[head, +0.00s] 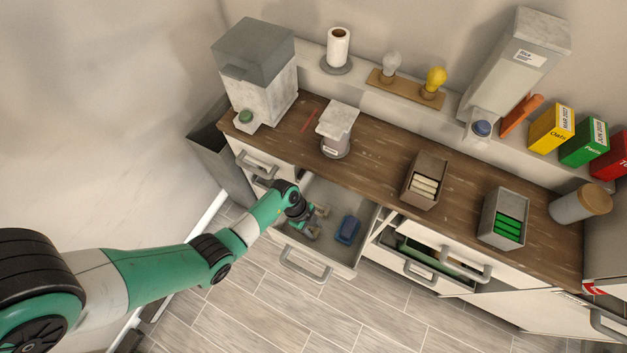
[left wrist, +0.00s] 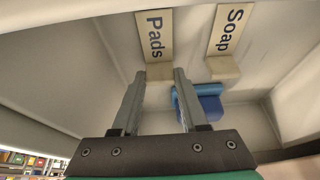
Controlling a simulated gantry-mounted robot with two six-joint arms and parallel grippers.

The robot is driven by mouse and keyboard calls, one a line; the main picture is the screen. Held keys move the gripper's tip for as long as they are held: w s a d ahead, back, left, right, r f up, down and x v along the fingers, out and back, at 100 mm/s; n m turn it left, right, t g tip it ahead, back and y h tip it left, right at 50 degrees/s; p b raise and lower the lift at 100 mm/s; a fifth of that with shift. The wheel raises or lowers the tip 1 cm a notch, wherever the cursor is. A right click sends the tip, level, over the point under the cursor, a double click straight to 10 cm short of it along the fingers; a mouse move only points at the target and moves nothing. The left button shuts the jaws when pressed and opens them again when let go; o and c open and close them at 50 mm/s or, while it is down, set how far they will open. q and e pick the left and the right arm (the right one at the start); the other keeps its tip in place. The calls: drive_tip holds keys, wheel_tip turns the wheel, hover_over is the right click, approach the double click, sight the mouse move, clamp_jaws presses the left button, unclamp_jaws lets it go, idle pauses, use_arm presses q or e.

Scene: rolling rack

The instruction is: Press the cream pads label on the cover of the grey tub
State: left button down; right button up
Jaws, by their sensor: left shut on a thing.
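My left gripper (head: 315,222) reaches down into the open drawer (head: 357,255). In the left wrist view its two fingers (left wrist: 159,72) stand on either side of the foot of the cream pads label (left wrist: 155,36), reading "Pads", and are shut on it. A similar cream soap label (left wrist: 231,30), reading "Soap", stands to its right, apart from the fingers. My right gripper is not in view.
A blue object (head: 347,230) lies in the drawer beside the gripper, also seen in the left wrist view (left wrist: 200,104). A box of cream items (head: 409,195), a box of green items (head: 489,228) and a dispenser (head: 263,85) stand on the wooden counter (head: 375,150).

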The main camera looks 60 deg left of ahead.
use_arm(q)
wheel_tip(320, 180, up, 10)
drive_tip(key=p, duration=0.3)
drive_tip(key=shift+p, duration=0.35)
